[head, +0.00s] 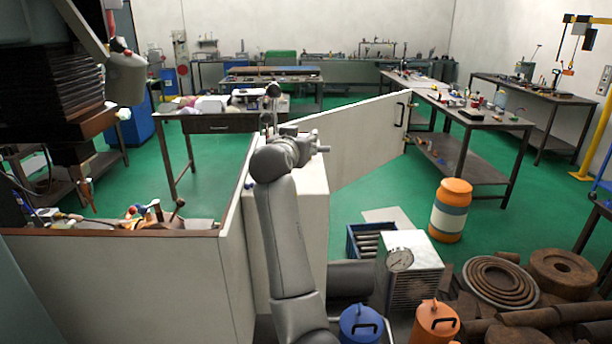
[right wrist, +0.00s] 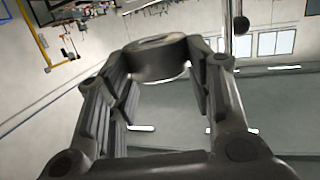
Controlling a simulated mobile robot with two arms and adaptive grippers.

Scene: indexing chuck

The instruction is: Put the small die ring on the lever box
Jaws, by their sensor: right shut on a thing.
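My right gripper (right wrist: 160,72) is shut on a dark grey metal ring, the small die ring (right wrist: 158,58), held between its fingertips in the right wrist view. In the head view my right arm rises in the middle and hides most of the right gripper (head: 270,120); the ring cannot be made out there. A pale box-shaped cabinet (head: 312,215) stands behind the arm. I cannot tell whether it is the lever box. A thin rod with a dark ball end (right wrist: 241,25) is right of the ring in the right wrist view. My left gripper is not in view.
A pale panel door (head: 355,140) stands open right of the arm. A low wall with a brown top edge (head: 110,233) is at the left. An orange drum (head: 451,210), a gauge box (head: 415,265) and rusty rings (head: 500,282) stand at the right.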

